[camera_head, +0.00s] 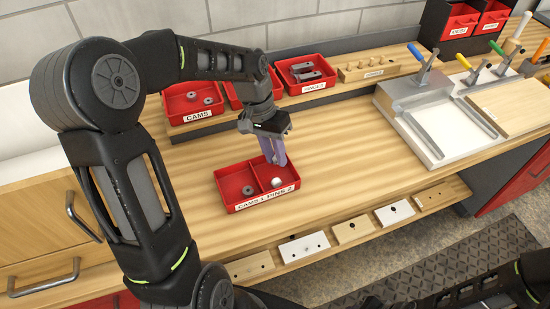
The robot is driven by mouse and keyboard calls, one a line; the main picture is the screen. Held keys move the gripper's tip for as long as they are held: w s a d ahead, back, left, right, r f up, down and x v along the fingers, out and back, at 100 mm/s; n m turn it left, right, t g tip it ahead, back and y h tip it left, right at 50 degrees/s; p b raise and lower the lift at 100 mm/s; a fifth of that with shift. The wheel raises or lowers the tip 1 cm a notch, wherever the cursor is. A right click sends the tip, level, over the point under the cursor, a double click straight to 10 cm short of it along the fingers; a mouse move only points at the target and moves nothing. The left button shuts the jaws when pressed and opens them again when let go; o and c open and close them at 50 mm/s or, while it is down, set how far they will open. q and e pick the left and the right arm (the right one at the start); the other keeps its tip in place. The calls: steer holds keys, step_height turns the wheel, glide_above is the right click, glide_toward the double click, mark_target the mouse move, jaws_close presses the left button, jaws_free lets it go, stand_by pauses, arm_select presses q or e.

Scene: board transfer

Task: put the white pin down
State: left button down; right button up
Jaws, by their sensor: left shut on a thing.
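My left gripper (279,160) points down over the red two-part tray (231,204) on the wooden bench. Its fingers are shut on the white pin (277,183), whose pale end shows just below the fingertips, in the right compartment, labelled PINS 2. I cannot tell whether the pin touches the compartment floor. The left compartment, labelled CAMS 1, holds a grey cam (247,190). Part of my right arm shows at the bottom right, but I cannot make out its gripper.
Red bins, one labelled CAMS (190,119), and a wooden pin block (368,67) stand on the shelf behind. A metal fixture (423,130) and coloured-handled tools are at the right. Several small plates (304,247) lie along the front. Bench right of the tray is clear.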

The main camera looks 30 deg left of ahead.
mark_target(276, 172)
arm_select(q)
step_height(276, 172, down, 2)
steer(key=shift+f, duration=0.1)
steer(key=shift+s+d+f+b, duration=0.1)
steer(key=shift+s+f+b, duration=0.3)
steer(key=shift+f, duration=0.3)
steer(key=c, duration=1.5)
jaws_free()
steer(key=shift+c, duration=0.2)
steer(key=shift+w+r+p, duration=0.1)
steer(key=shift+r+p, duration=0.25)
steer(key=shift+r, duration=0.1)
steer(key=shift+w+r, duration=0.2)
steer(key=shift+r, duration=0.05)
steer(key=v, duration=1.2)
steer(key=shift+b, duration=0.35)
